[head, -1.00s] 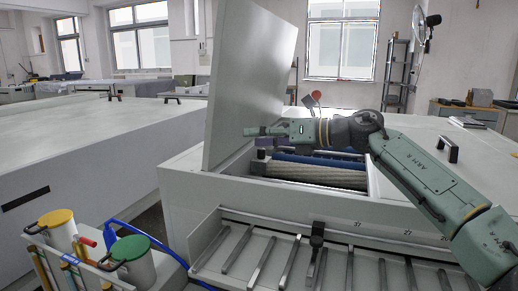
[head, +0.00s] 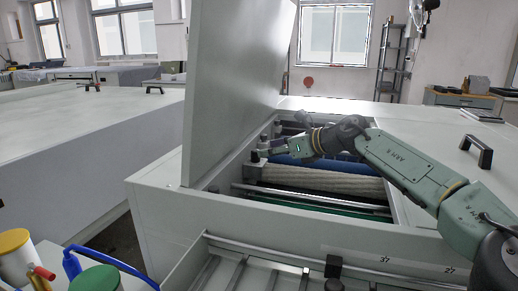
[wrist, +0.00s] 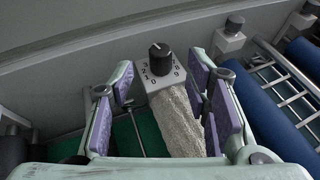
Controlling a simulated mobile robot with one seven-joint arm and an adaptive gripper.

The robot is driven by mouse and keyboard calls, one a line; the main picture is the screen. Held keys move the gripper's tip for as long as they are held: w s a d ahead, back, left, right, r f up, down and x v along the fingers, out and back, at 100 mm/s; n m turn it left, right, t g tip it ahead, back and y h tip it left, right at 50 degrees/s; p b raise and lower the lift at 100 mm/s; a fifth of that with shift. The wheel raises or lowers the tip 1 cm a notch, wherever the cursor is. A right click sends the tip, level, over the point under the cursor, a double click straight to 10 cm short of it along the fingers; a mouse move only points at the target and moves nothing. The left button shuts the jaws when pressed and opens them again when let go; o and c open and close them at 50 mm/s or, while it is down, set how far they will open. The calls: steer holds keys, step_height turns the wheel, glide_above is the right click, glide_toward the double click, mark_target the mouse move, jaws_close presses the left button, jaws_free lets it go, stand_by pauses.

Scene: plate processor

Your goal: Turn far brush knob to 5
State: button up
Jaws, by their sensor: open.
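In the wrist view a black round knob (wrist: 160,52) stands on a small pale dial plate with numbers (wrist: 158,74). It has a short white mark on top; which number it points at I cannot tell. My gripper (wrist: 160,78) is open, with its purple-padded fingers either side of the dial plate. The knob is just beyond the fingertips, apart from them. In the head view my gripper (head: 264,150) is inside the open machine bay by the raised lid, and the knob cannot be made out.
A second dark knob (wrist: 235,24) stands to the right. A cream textured roller (head: 310,180) and a blue roller (head: 318,162) lie in the bay. The raised lid (head: 235,85) stands close at left. The machine's front rim (head: 300,225) borders the bay.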

mark_target(259, 161)
steer(key=p+x, duration=0.1)
steer(key=x, duration=0.4)
steer(key=shift+w+a, duration=0.1)
steer(key=shift+c, duration=0.6)
jaws_close()
